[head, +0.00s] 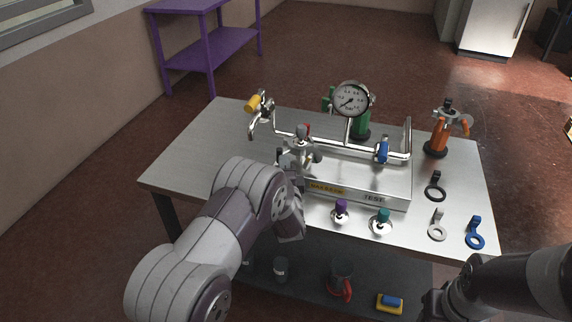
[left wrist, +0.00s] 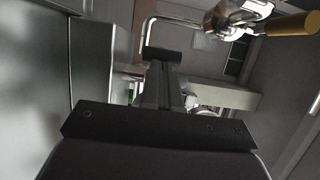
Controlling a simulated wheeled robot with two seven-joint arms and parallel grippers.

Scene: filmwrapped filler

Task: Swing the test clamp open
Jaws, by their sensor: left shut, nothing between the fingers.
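A metal test rig with pipework (head: 360,180) stands on the steel table, with a plate lettered in dark print at its front. At its left end, a silver clamp-like fitting with a red tip (head: 303,132) rises near my left wrist. I cannot tell for sure that it is the test clamp, or its open or closed state. My left gripper (left wrist: 165,75) is shut and empty in the left wrist view; my arm largely hides it in the head view. A yellow handle (left wrist: 292,25) on a silver valve is beyond it. My right gripper (head: 437,303) is low at the right, its jaws unclear.
A pressure gauge (head: 351,99) and a blue-handled valve (head: 382,150) sit on the rig. An orange-bodied fitting (head: 438,138) stands at the back right. Purple and green knobs and several ring tools lie along the front right. The table's left part (head: 190,150) is clear.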

